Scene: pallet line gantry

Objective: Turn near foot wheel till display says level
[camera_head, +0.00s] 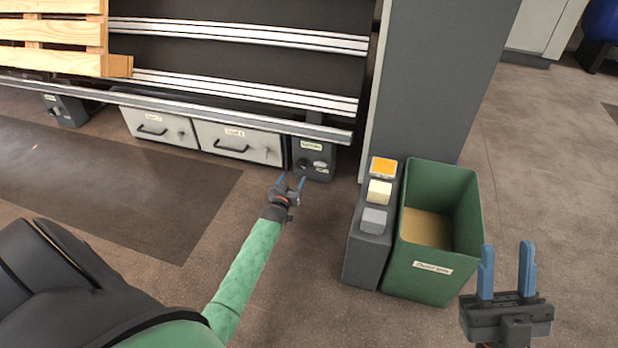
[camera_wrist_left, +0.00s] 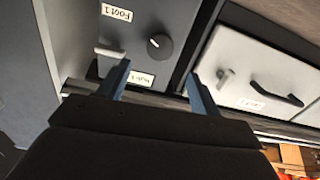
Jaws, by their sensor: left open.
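The near foot unit (camera_head: 310,172) is a dark grey box under the front right corner of the rack. In the left wrist view its face shows a round black wheel (camera_wrist_left: 160,46), a label (camera_wrist_left: 117,12) that seems to read "Foot 1", and a small pale display plate (camera_wrist_left: 140,80) whose text I cannot read. My left gripper (camera_head: 291,180) is open and empty in front of this unit. In the wrist view its fingers (camera_wrist_left: 158,77) point towards the face on both sides below the wheel, apart from it. My right gripper (camera_head: 507,255) is open and empty at lower right.
White drawers (camera_head: 238,143) with black handles sit left of the foot unit. A second foot unit (camera_head: 66,110) is further left. A dark pedestal (camera_head: 368,245) with orange, cream and grey blocks and a green bin (camera_head: 420,283) stand right of my left arm. A wooden pallet (camera_head: 60,60) rests on the rack.

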